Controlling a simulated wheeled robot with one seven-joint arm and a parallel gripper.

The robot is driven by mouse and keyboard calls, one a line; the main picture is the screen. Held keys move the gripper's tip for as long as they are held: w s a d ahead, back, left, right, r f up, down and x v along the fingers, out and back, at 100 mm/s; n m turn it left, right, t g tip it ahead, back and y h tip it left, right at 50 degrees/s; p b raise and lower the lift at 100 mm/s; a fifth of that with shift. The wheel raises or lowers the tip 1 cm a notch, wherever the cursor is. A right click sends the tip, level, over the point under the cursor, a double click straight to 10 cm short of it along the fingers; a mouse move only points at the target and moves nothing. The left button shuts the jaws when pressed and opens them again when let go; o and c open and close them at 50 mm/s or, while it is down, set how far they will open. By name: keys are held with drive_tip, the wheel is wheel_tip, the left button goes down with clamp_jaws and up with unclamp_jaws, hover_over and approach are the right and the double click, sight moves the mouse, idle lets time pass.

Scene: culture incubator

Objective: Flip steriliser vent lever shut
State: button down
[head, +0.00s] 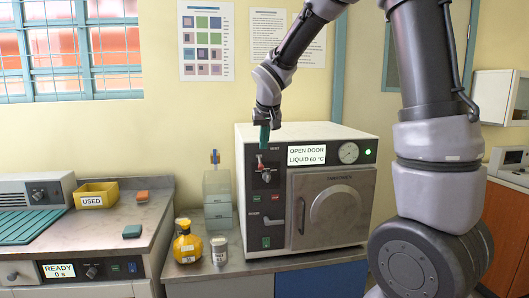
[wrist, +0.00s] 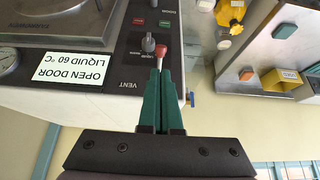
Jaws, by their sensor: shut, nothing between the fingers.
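The steriliser (head: 335,192) is a white box on the bench, with a dark front panel and a closed round-faced door. Its vent lever (head: 260,160) has a red knob and sits on the upper left of the panel. The lever's red knob also shows in the wrist view (wrist: 162,50), beside a grey dial (wrist: 148,44) and near the word VENT. My gripper (head: 264,146) has green fingers, pressed together and pointing down at the panel. In the wrist view my fingertips (wrist: 161,70) reach the lever's stem just below the red knob in the picture. I cannot tell whether they touch it.
A display (head: 307,155) reads OPEN DOOR, LIQUID 60 °C, with a gauge (head: 348,153) to its right. A yellow container (head: 187,244) and a pale jar (head: 219,250) stand left of the steriliser. The air before the panel looks clear.

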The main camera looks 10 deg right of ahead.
drive_tip(key=s+r, duration=0.2)
drive_tip(key=s, duration=0.7)
drive_tip(key=shift+s+r, duration=0.2)
drive_tip(key=shift+s, duration=0.05)
drive_tip(key=s+d+r+m+y, duration=0.1)
drive_tip(key=s+d+r+m, duration=0.1)
drive_tip(key=s+d, duration=0.3)
drive_tip(key=s+d+r+m+t+y, duration=0.1)
drive_tip(key=s+d+r, duration=0.3)
drive_tip(key=s, duration=0.8)
drive_tip(key=shift+s+d+m, duration=0.3)
drive_tip(key=shift+d+m, duration=0.3)
drive_tip(key=shift+d, duration=0.25)
drive_tip(key=shift+r, duration=0.1)
